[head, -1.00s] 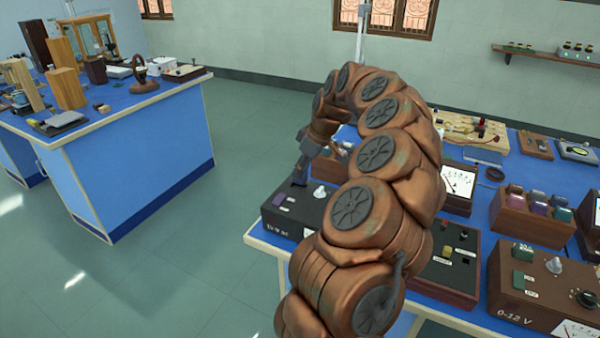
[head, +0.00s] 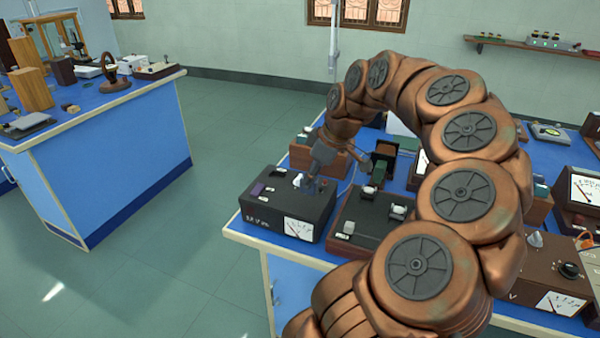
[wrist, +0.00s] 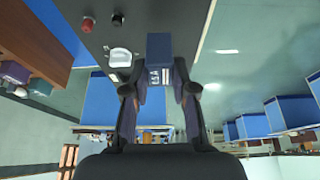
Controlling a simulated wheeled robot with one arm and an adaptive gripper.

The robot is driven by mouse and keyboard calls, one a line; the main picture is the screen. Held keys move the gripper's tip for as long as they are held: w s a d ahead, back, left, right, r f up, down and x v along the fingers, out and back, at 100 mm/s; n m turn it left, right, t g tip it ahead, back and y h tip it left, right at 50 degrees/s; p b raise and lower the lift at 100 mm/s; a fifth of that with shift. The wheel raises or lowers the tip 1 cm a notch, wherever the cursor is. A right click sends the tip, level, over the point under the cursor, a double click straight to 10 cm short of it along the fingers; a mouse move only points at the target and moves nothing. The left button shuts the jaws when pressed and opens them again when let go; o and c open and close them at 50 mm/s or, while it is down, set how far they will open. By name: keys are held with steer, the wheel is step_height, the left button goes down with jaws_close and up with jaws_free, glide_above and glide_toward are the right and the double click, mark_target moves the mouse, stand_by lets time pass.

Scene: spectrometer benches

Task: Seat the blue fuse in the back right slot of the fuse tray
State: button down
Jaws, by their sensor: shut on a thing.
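My gripper (wrist: 158,88) is shut on the blue fuse (wrist: 159,48), which sticks out beyond the fingertips in the wrist view. In the head view my gripper (head: 316,172) is low over the black meter box (head: 283,208), near its white knob; the fuse is not clear there. In the head view my arm covers much of the right bench.
A dark box with white switches (head: 368,217) stands right of the meter box. A brown meter box (head: 530,270) is at right. Open floor separates the left bench (head: 110,150).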

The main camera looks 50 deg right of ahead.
mark_target(315, 182)
steer(key=shift+s+a+r, duration=0.15)
steer(key=shift+s, duration=0.6)
steer(key=shift+r, duration=1.45)
steer(key=shift+s+a, duration=0.1)
steer(key=shift+a, duration=0.05)
